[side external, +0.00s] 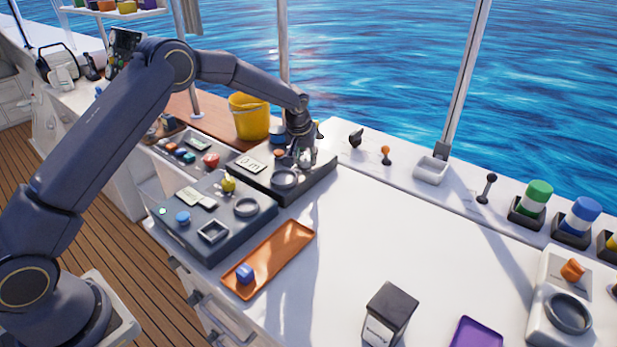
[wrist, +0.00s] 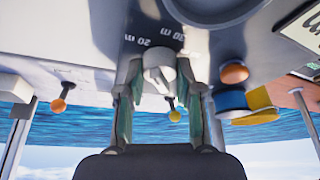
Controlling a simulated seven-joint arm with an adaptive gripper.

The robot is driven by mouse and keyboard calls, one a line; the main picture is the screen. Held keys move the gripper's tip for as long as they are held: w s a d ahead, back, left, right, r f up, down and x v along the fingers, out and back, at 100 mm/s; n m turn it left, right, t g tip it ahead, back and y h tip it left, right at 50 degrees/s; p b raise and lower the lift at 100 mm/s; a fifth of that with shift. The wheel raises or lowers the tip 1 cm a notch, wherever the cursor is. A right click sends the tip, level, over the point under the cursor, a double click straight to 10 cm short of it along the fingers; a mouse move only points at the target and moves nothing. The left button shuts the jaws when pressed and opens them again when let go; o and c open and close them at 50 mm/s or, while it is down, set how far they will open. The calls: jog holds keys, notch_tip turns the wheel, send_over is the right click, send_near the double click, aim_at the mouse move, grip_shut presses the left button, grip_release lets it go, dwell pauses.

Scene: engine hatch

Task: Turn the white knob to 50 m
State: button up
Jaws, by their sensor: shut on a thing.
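The white knob (wrist: 158,76) sits on a dark panel, with the marks "20 m" and "30 m" (wrist: 172,32) printed beside it in the wrist view. My gripper (wrist: 160,88) is shut on it, one finger on each side. In the side external view my gripper (side external: 304,158) points down at the right part of the dark console (side external: 318,184) and mostly hides the knob. The console's display (side external: 252,163) seems to read "0 m". The knob's exact pointing direction is hard to tell.
An orange button (side external: 279,153) and a dark ring (side external: 285,179) are close to my gripper. A yellow bucket (side external: 249,117) stands behind the console. A second console (side external: 215,235), an orange tray (side external: 290,240) and a dark box (side external: 391,312) are nearer. The white counter's middle is clear.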

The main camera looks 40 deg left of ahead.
jog(key=m+h, duration=0.1)
jog(key=m, duration=0.3)
jog(key=shift+a+m+h, duration=0.2)
jog(key=shift+m+h, duration=0.1)
jog(key=shift+h, duration=0.1)
jog(key=m+h, duration=0.1)
jog(key=m, duration=0.3)
jog(key=shift+m+h, duration=0.3)
jog(key=shift+h, duration=0.1)
jog(key=m, duration=0.2)
jog(key=m+g+h, duration=0.1)
jog(key=m, duration=0.1)
jog(key=shift+a+m+h, duration=0.1)
jog(key=shift+m+h, duration=0.2)
jog(key=shift+w+m+g+h, duration=0.1)
jog(key=shift+m+g+h, duration=0.45)
jog(key=shift+m, duration=1.65)
grip_shut()
jog(key=shift+g, duration=0.25)
jog(key=o, duration=1.2)
grip_release()
jog(key=shift+c, duration=0.2)
